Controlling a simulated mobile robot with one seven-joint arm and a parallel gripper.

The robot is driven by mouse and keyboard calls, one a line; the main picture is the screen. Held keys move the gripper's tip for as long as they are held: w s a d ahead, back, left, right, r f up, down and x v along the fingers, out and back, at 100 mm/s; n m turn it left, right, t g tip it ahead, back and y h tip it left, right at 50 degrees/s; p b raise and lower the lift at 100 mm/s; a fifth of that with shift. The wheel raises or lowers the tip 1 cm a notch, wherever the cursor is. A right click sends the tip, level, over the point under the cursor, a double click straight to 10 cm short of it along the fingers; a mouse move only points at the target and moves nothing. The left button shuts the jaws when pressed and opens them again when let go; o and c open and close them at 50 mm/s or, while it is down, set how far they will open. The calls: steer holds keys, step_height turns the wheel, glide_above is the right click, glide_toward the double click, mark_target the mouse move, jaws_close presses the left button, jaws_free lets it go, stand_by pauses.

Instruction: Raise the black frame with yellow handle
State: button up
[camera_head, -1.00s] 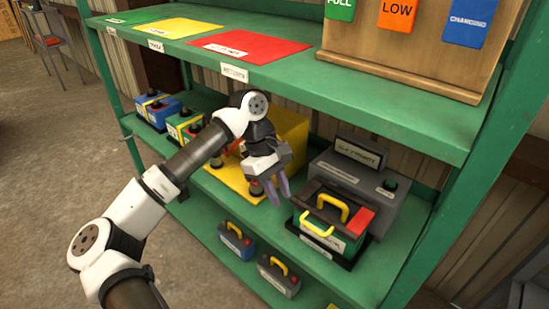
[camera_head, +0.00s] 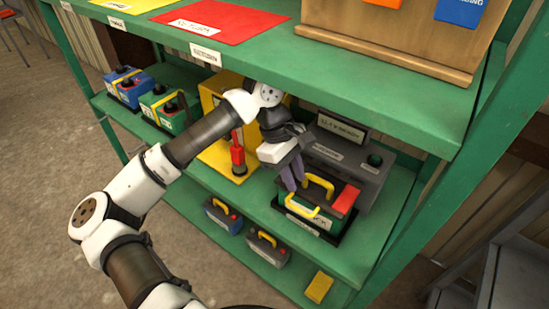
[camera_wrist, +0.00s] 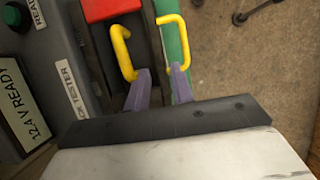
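The black frame (camera_head: 325,205) lies low over a green battery (camera_head: 306,222) on the middle shelf, a red block (camera_head: 345,200) at its right end. Its yellow handle (camera_head: 319,185) stands up; a second yellow handle (camera_head: 301,207) sits on the battery. In the wrist view the frame's handle (camera_wrist: 123,52) is at left and the battery's handle (camera_wrist: 180,38) at right. My gripper (camera_wrist: 160,78) is open, its purple fingers apart. The left finger overlaps the end of the frame's handle, the right finger that of the battery's handle; contact is unclear.
A grey tester (camera_head: 350,160) with a small display stands right behind the frame. The green upper shelf (camera_head: 390,105) overhangs my gripper. A yellow stand (camera_head: 213,155) with a red part is left. Two batteries (camera_head: 268,250) with yellow handles sit on the lower shelf.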

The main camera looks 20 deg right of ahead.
mark_target(308, 196)
steer(key=shift+s+d+f+p, duration=0.35)
steer(key=shift+s+d+f, duration=0.1)
steer(key=shift+s, duration=0.15)
steer(key=shift+s+d+f+p, duration=0.3)
steer(key=shift+s+d+p, duration=0.1)
steer(key=shift+s, duration=0.15)
steer(key=shift+s+d+f, duration=0.1)
steer(key=shift+d+f, duration=0.05)
steer(key=shift+f, duration=0.5)
jaws_close()
steer(key=shift+c, duration=1.9)
jaws_free()
